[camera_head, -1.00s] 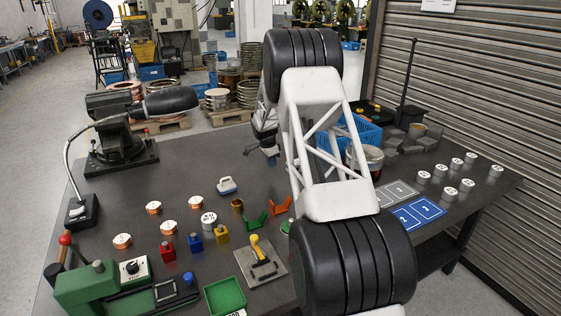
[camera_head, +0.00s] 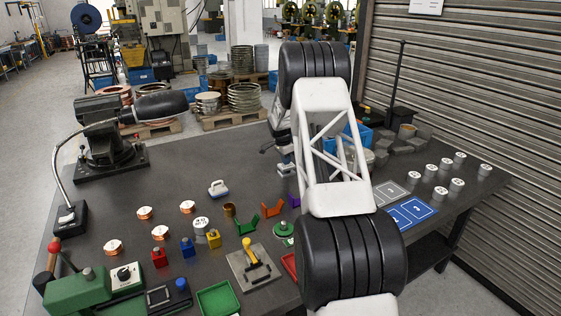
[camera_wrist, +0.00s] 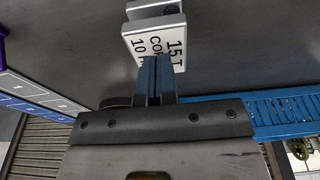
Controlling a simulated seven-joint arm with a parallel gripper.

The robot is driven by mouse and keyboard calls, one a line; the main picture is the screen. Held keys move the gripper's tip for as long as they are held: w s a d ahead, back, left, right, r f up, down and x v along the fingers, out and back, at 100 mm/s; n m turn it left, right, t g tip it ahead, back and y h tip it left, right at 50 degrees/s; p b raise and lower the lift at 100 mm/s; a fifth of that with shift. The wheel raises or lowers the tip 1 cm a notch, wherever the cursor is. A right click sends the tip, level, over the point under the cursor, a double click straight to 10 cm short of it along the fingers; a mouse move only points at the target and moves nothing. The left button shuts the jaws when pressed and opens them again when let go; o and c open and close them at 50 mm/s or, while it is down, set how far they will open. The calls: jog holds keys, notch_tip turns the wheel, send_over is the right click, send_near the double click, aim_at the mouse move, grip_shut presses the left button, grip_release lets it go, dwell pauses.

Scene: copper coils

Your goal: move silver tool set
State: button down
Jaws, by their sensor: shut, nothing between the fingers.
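A silver block with black lettering, which looks like the silver tool set (camera_wrist: 157,42), stands on the dark bench at the top of the wrist view. A pale piece, likely the same block (camera_head: 286,168), shows beside my arm in the head view. My gripper (camera_wrist: 152,62) has its blue fingers together, with nothing held. Their tips are right at the near side of the block and overlap its lower edge in the picture; I cannot tell whether they touch. In the head view my arm hides much of the gripper.
A blue basket (camera_head: 354,137) and grey blocks (camera_head: 399,143) lie behind my arm. Blue marked pads (camera_head: 417,209) and several silver cylinders (camera_head: 457,185) are at right. A purple holder (camera_head: 293,201), green holder (camera_head: 246,223) and orange holder (camera_head: 272,209) stand left of my arm.

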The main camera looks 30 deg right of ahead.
jog(key=shift+f, duration=0.55)
jog(key=shift+s+f, duration=0.1)
jog(key=shift+f, duration=0.15)
jog(key=shift+a+f, duration=0.1)
jog(key=shift+a, duration=0.2)
jog(key=a, duration=2)
jog(key=shift+s+a+f, duration=0.1)
jog(key=shift+s+f, duration=0.05)
jog(key=shift+f, duration=0.1)
jog(key=shift+r, duration=0.9)
